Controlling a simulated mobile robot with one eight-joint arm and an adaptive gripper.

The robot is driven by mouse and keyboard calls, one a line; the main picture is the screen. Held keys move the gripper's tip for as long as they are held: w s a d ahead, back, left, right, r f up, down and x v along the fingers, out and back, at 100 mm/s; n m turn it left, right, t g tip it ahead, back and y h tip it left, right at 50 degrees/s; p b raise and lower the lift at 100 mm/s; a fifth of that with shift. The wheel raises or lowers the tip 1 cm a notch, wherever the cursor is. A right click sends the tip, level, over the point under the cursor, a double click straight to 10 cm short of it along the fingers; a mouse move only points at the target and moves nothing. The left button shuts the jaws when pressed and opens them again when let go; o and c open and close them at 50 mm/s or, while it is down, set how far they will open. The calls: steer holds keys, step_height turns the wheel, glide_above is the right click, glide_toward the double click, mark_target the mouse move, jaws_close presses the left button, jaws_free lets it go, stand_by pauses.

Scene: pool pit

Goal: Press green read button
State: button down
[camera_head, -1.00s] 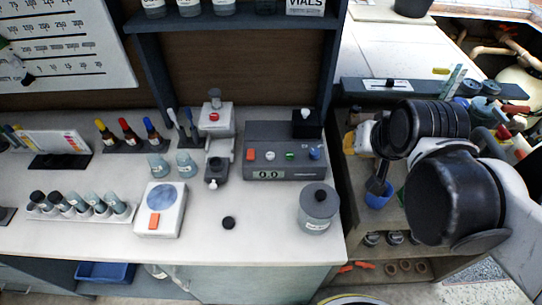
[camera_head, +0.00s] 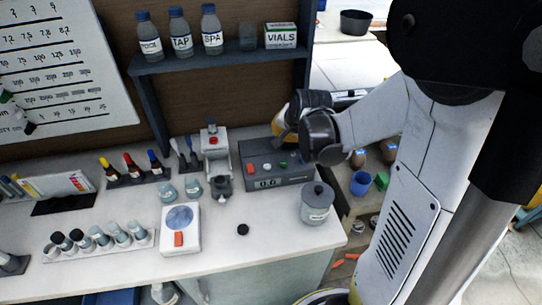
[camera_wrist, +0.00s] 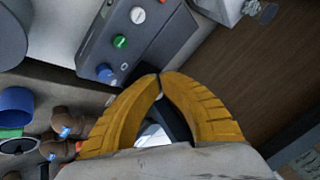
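The green button (camera_head: 283,164) is a small round knob on the sloping face of a grey meter box (camera_head: 262,183), between a white knob (camera_head: 267,167) and a blue one mostly hidden behind my wrist in the head view. The wrist view shows the green button (camera_wrist: 120,41) with the blue button (camera_wrist: 104,72) nearer my fingers. My gripper (camera_wrist: 159,76) has yellow fingers whose tips meet, with nothing seen held. In the head view my gripper (camera_head: 281,140) is over the back right of the meter. No contact with the green button shows.
A grey lidded jar (camera_head: 316,205) stands in front of the meter's right end. A white device with a red button (camera_head: 211,140) stands left of it. A shelf with bottles (camera_head: 180,65) is above. A blue cup (camera_head: 360,183) is at the right.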

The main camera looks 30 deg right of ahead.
steer(key=b, duration=0.7)
glide_toward(279, 159)
steer(key=x, duration=0.5)
steer(key=shift+w+d+r, duration=0.1)
steer(key=shift+w+r, duration=0.15)
steer(key=shift+w, duration=0.1)
steer(key=shift+f+b, duration=0.1)
steer(key=shift+b, duration=0.2)
stand_by(0.4)
steer(key=shift+f, duration=0.3)
steer(key=shift+f+b, duration=0.45)
steer(key=shift+b, duration=0.25)
stand_by(0.4)
steer(key=shift+r+p, duration=0.7)
steer(key=shift+r, duration=0.2)
steer(key=shift+r, duration=0.1)
